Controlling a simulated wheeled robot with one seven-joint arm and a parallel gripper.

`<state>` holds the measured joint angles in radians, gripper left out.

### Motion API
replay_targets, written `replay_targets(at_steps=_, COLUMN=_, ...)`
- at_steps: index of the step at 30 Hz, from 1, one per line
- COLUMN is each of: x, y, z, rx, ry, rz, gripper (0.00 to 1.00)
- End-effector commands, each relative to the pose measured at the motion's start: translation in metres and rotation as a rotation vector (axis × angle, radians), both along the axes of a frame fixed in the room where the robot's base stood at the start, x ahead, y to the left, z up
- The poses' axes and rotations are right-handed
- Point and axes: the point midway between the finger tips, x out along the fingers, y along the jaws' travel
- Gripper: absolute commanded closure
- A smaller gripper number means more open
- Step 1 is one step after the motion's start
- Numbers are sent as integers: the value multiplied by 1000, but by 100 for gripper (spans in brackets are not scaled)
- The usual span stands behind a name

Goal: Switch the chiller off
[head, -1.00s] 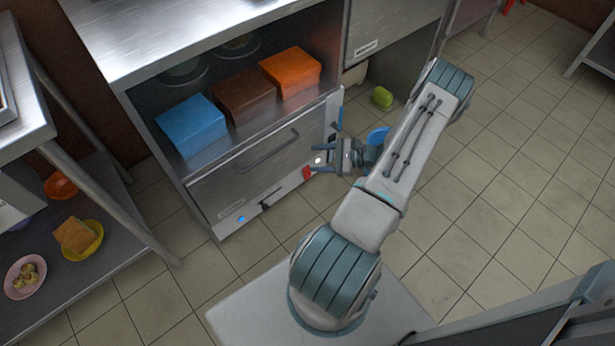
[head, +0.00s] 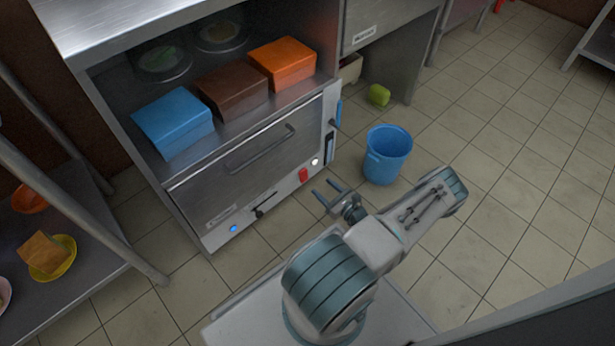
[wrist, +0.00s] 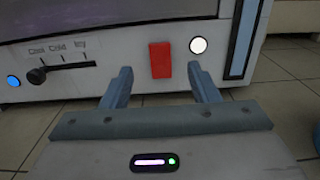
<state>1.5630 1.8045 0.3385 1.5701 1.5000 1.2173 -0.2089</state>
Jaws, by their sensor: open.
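The chiller (head: 246,160) is a steel drawer-front unit under the counter, with a white control strip along its bottom. A red rocker-like switch (head: 303,175) sits at the strip's right end, and it also shows in the wrist view (wrist: 160,60). A lit white round lamp (wrist: 198,45) is to the right of the switch. A slider (wrist: 37,75) labelled Cool, Cold, Icy and a lit blue round button (wrist: 13,81) are at the left. My gripper (head: 324,188) is open and empty, in front of the strip and apart from it. In the wrist view its fingers (wrist: 162,80) straddle the switch's line.
A blue bucket (head: 388,154) stands on the floor right of the chiller. Blue (head: 173,119), brown (head: 231,89) and orange (head: 282,62) boxes sit on the shelf above. A rack (head: 75,245) with bowls stands at left.

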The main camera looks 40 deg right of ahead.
Motion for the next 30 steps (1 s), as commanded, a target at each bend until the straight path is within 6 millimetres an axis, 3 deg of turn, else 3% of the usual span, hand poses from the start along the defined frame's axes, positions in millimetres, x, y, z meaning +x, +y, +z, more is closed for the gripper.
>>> replay_targets(at_steps=6, x=48, y=5, z=-4, rx=-1, ry=-1, rz=4, gripper=45)
replay_targets(at_steps=12, x=78, y=7, z=-2, rx=-2, ry=-1, rz=4, gripper=45)
replay_targets(at_steps=18, x=89, y=7, z=-1, rx=-1, ry=1, rz=2, gripper=45)
replay_targets(at_steps=26, x=90, y=8, z=0, rx=-1, ry=0, rz=2, gripper=45)
replay_targets(at_steps=30, x=90, y=8, z=0, rx=0, ry=0, rz=2, gripper=84)
